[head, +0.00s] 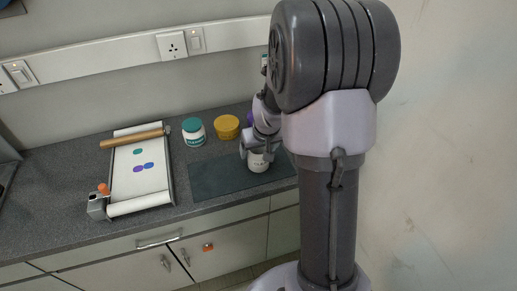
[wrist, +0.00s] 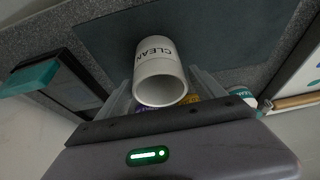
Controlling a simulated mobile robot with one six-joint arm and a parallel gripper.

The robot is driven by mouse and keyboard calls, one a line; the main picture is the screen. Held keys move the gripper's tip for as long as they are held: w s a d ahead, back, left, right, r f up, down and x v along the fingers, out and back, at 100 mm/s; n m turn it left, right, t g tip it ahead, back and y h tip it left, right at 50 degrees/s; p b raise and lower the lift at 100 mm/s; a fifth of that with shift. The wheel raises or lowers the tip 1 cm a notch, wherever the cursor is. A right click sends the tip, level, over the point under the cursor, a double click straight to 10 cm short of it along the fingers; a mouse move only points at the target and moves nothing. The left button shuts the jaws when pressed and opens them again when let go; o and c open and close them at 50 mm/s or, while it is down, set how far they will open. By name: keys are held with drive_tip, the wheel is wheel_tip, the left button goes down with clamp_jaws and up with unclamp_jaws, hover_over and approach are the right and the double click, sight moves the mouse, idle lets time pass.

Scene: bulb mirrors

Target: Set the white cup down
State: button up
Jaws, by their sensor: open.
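The white cup (head: 258,164) is at the right part of the dark mat (head: 215,180) in the head view, partly hidden by my arm. In the wrist view the white cup (wrist: 160,80) shows its open mouth and the word "CLEAN" on its side, with the dark mat (wrist: 225,35) behind it. My gripper (head: 257,149) is at the cup, with its fingers on either side of it in the wrist view (wrist: 161,90). The jaws are open. The cup seems to stand on the mat, though its base is hard to see.
A jar with a teal lid (head: 193,132) and a yellow-lidded container (head: 227,127) stand behind the mat. To the left lies a white board (head: 150,180) with coloured discs, a wooden roller (head: 133,138) and an orange-knobbed device (head: 98,205). The counter's front edge lies just before the mat.

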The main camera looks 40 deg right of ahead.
drive_tip(key=p+v, duration=0.5)
drive_tip(key=v, duration=0.7)
drive_tip(key=s+a+r+y, duration=0.1)
drive_tip(key=s+a+r, duration=0.2)
drive_tip(key=a+r, duration=0.6)
drive_tip(key=s+a+r+m+t+y, duration=0.1)
drive_tip(key=s+a+r+y, duration=0.1)
drive_tip(key=s+a, duration=1.1)
drive_tip(key=shift+s+a+r, duration=0.3)
drive_tip(key=shift+s+r, duration=0.25)
drive_tip(key=shift+r, duration=0.1)
